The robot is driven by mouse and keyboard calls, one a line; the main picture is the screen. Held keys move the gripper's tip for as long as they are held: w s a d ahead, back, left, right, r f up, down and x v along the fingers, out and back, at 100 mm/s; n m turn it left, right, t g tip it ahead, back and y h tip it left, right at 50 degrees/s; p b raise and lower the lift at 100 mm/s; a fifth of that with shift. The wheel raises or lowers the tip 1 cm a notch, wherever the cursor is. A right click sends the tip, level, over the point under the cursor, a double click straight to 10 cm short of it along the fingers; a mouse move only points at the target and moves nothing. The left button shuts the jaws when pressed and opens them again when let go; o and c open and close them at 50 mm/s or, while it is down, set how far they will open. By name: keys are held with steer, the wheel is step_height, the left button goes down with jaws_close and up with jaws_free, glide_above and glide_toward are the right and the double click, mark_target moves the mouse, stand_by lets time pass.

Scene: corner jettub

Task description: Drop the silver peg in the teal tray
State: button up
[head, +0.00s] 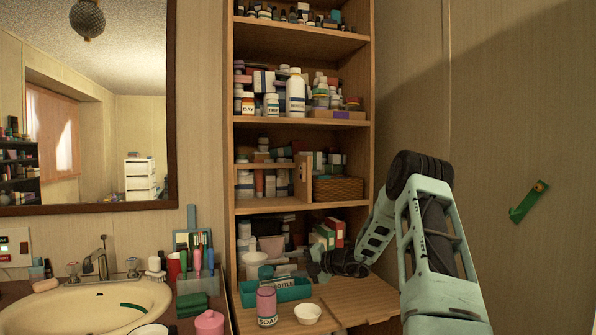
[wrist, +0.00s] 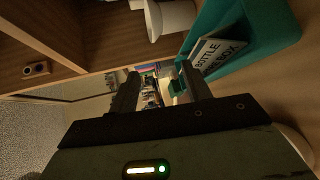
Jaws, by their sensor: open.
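The teal tray (head: 290,294) sits on the lower wooden shelf, with a card reading "BOTTLE" (head: 285,283) leaning in it. In the wrist view the teal tray (wrist: 275,32) is at the upper right, with the card reading "BOTTLE BOX" (wrist: 217,54). My gripper (head: 316,266) is just right of and behind the tray in the head view. In the wrist view its two dark fingers (wrist: 160,88) are apart, with distant clutter showing between them and nothing held. I cannot make out the silver peg in either view.
A pink soap bottle (head: 267,307) and a small white bowl (head: 307,313) stand in front of the tray. A white cup (head: 254,264) stands behind it; boxes (head: 331,232) crowd the shelf back. The wooden surface right of the bowl is clear.

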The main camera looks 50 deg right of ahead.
steer(key=v, duration=1.2)
steer(key=shift+a, duration=0.1)
steer(key=a+f+n+g+y, duration=0.15)
steer(key=a+n+g, duration=0.35)
steer(key=a+n, duration=0.65)
steer(key=a+f+n+g+y, duration=0.1)
steer(key=a+f+n+g, duration=0.3)
steer(key=a+n, duration=0.75)
steer(key=s+a+r+n+g+h+p, duration=0.1)
steer(key=s+a+r+n+g+p, duration=0.1)
steer(key=s+a+r+n, duration=0.2)
steer(key=s+a+r+n+g+h+p, duration=0.2)
steer(key=s+a+n, duration=0.9)
steer(key=a+n, duration=0.8)
steer(key=s+a+r+n+g+h+p, duration=0.1)
steer(key=s+a+r+n+p, duration=0.3)
steer(key=a+n, duration=0.7)
steer(key=s+a+r+h, duration=0.1)
steer(key=s+r, duration=0.1)
steer(key=s, duration=0.1)
steer(key=shift+s+n+g, duration=0.35)
steer(key=shift+n+g, duration=0.05)
